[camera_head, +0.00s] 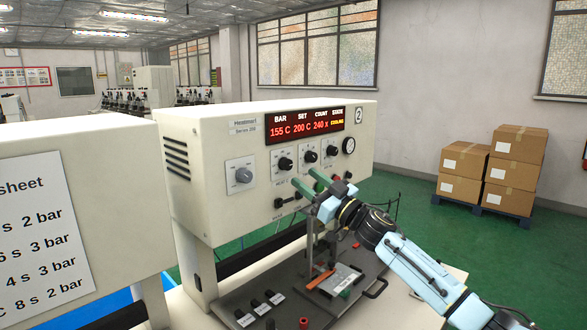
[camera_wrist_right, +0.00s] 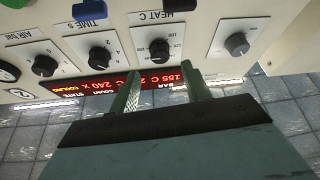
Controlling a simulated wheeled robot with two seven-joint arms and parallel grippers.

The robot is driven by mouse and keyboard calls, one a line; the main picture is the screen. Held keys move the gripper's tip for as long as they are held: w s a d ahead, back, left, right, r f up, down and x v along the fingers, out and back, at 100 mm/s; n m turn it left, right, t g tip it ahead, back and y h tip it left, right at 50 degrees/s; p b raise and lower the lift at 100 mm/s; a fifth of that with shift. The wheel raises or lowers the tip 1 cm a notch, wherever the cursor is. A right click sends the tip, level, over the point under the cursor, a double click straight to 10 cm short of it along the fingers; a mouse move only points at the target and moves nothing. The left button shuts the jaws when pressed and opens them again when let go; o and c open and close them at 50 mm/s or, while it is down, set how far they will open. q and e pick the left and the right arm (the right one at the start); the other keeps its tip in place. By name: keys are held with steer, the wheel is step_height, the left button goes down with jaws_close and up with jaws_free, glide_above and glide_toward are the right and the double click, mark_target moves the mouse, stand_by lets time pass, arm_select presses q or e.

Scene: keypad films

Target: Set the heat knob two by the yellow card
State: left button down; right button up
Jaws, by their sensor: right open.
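The heat knob is the black HEAT C knob (camera_head: 285,163) on the front of the white machine marked 2 (camera_head: 210,160). It also shows upside down in the wrist view (camera_wrist_right: 159,50). The red display (camera_head: 305,126) reads 155 C, SET 200 C and 240 x; the state word looks like cooling. My right gripper (camera_head: 312,182) is open below and in front of the knob row. In the wrist view its green fingers (camera_wrist_right: 162,72) point toward the heat knob, apart from it, with nothing between them. No yellow card is visible. My left gripper is out of view.
A large grey knob (camera_head: 244,175) is left of the heat knob; the TIME S knob (camera_head: 310,157) and AIR bar knob (camera_head: 332,151) are to its right. A white sheet (camera_head: 35,235) of settings is on the left machine. Cardboard boxes (camera_head: 510,160) stand behind right.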

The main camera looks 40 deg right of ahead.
mark_target(290, 166)
steer(key=shift+p+x, duration=0.4)
steer(key=shift+x, duration=2.4)
steer(key=c, duration=1)
